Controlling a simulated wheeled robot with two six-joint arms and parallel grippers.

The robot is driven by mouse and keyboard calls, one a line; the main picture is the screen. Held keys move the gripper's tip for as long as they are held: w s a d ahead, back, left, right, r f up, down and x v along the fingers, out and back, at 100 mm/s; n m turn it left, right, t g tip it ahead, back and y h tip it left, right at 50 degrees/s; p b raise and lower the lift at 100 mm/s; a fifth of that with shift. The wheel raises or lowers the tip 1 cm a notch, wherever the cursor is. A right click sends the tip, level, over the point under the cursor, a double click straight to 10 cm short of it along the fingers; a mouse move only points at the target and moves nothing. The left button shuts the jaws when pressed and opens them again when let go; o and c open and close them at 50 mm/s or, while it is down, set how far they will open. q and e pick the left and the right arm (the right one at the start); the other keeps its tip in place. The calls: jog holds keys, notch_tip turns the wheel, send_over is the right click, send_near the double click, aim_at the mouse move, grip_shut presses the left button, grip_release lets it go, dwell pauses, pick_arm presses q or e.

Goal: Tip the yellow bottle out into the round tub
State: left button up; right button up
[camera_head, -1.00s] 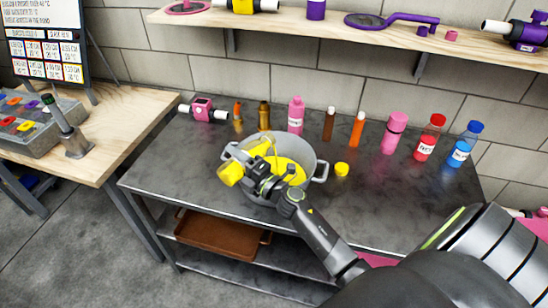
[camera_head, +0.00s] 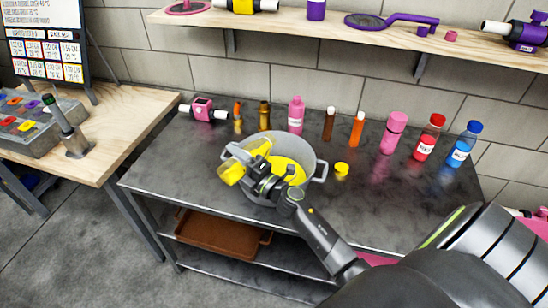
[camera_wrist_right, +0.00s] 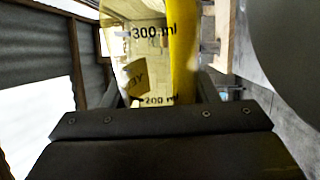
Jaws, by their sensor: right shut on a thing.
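The yellow bottle (camera_head: 232,173) is tilted far over, lying nearly on its side above the left part of the round tub (camera_head: 313,150). My right gripper (camera_head: 252,170) is shut on it. In the right wrist view the bottle (camera_wrist_right: 150,60) is see-through, with 200 ml and 300 ml marks and a yellow band along its right side. The grey metal tub stands on the dark table with yellow contents (camera_head: 290,168) inside. My gripper and the bottle hide part of the tub. My left gripper is not in view.
A yellow cap (camera_head: 341,169) lies right of the tub. A row of bottles, including a pink one (camera_head: 295,115), a red one (camera_head: 428,140) and a blue one (camera_head: 463,146), stands along the back of the table (camera_head: 390,205). The table's front right is clear.

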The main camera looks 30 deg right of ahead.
aim_at(243, 149)
jog(key=shift+d+r+m+p, duration=0.2)
jog(key=shift+m+p, duration=0.35)
jog(key=shift+m, duration=0.35)
dwell(1.2)
jog(key=shift+w+d+f+m+h, duration=0.1)
jog(key=shift+d+f+m+h, duration=0.15)
jog(key=shift+m, duration=0.25)
jog(key=shift+w+d+f+m+h, duration=0.1)
jog(key=shift+f+m+h, duration=0.05)
jog(key=shift+f+m, duration=0.3)
dwell(0.5)
jog(key=shift+r+m, duration=0.25)
jog(key=shift+r, duration=0.05)
jog(key=shift+w+d+r+m+h+p, duration=0.15)
jog(key=shift+d+r+m+p, duration=0.25)
jog(key=shift+p, duration=0.3)
jog(key=shift+d+r+m+h+p, duration=0.2)
jog(key=shift+r+m+p, duration=0.25)
jog(key=shift+m+p, duration=0.2)
jog(key=shift+w+d+r+m+h+p, duration=0.2)
jog(key=shift+r+m+p, duration=0.25)
jog(key=shift+p, duration=0.3)
jog(key=shift+w+d+r+m+p, duration=0.2)
jog(key=shift+d+r+m+p, duration=0.7)
jog(key=shift+m+p, duration=0.5)
jog(key=shift+f, duration=0.15)
dwell(0.5)
